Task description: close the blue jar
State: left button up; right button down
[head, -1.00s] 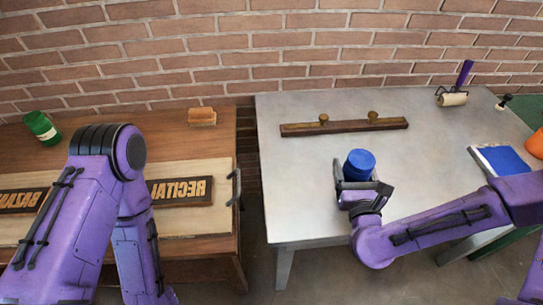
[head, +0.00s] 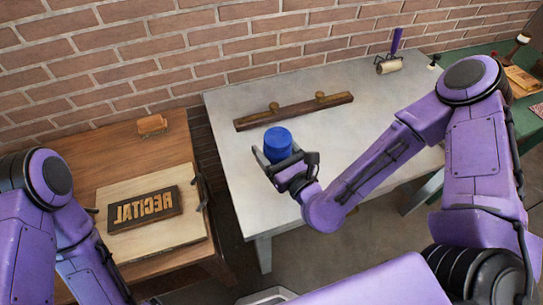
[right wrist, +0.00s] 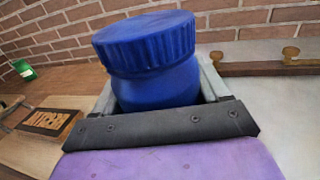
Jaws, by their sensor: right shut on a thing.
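The blue jar (right wrist: 158,88) is in my right gripper, and its wide ribbed blue lid (right wrist: 145,42) sits on its top. I cannot tell how tightly the lid is on. In the head view the blue jar (head: 278,143) shows near the left part of the grey table, apparently held above it. My right gripper (head: 281,163) is shut around the jar's body, with its fingers on both sides. The jar's lower part is hidden by the gripper. My left arm comes in at the lower left, but its gripper is out of view.
A dark bar with two knobs (head: 292,111) lies on the grey table (head: 235,160), behind the jar. A roller (head: 388,66) stands at the back. A gap separates the tables.

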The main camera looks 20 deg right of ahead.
pick_arm(q)
notch_tip(320, 180, up, 5)
jog(key=p, duration=0.4)
jog(key=shift+r, duration=0.2)
pick_arm(e)
jog(key=s+a+r+n+g+y, duration=0.2)
jog(key=s+a+r+n+y, duration=0.1)
jog(key=s+a+r+y, duration=0.2)
jog(key=shift+s+a+r+n, duration=0.15)
jog(key=shift+s+a+n, duration=0.15)
jog(key=shift+a, duration=0.7)
jog(key=shift+w, duration=0.1)
pick_arm(q)
notch_tip(320, 180, down, 9)
jog(key=b, duration=0.8)
jog(key=shift+r+b, duration=0.15)
jog(key=shift+b, duration=0.2)
pick_arm(e)
jog(key=w+d+f, duration=0.7)
jog(key=w+f, duration=0.2)
jog(key=w, duration=0.2)
jog(key=shift+w+f, duration=0.15)
jog(key=shift+w, duration=0.2)
